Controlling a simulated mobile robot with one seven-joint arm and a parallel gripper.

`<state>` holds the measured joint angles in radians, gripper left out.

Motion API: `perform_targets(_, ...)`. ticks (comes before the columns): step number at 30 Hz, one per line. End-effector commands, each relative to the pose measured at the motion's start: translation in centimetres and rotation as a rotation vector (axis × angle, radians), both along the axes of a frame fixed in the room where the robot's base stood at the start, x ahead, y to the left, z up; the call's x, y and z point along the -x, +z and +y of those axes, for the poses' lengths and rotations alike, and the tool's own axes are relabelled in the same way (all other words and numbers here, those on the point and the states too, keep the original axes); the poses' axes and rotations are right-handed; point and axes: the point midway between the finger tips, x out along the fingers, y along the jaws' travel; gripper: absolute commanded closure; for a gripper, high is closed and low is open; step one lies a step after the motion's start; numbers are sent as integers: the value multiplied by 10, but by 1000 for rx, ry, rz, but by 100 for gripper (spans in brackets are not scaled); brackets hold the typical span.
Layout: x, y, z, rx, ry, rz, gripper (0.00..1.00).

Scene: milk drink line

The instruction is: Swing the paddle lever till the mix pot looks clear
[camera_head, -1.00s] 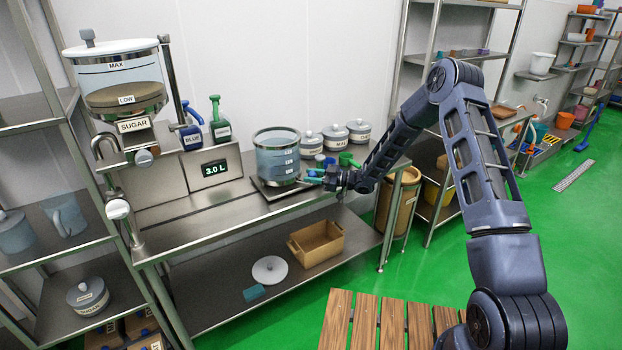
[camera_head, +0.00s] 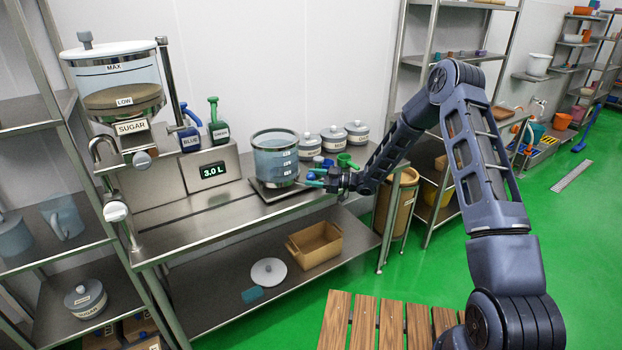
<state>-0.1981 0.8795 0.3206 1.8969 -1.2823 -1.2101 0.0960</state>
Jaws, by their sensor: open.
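The mix pot (camera_head: 275,158) is a clear round vessel with level labels, standing on a dark plate on the steel bench. It holds a bluish liquid, and I cannot tell how clear it is. My gripper (camera_head: 322,180) is open, low at the pot's right side. A small teal-green piece (camera_head: 313,184) lies at the fingertips beside the pot; it may be the paddle lever, but it is too small to tell. Whether the fingers touch it is hidden.
Several lidded jars (camera_head: 333,138) stand behind my gripper. A tan bin (camera_head: 315,244) sits on the lower shelf. The bench's front left is clear.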

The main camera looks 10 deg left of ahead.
Motion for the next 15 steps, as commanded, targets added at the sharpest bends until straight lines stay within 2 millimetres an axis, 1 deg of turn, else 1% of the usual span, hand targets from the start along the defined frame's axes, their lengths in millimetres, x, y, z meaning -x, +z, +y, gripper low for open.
perform_targets(1, -1, 0, -9, 2, -2, 1, 46)
perform_targets(9, -2, 0, -59, 0, -4, 0, 46)
perform_targets(15, -2, 0, -85, -1, -3, 0, 46)
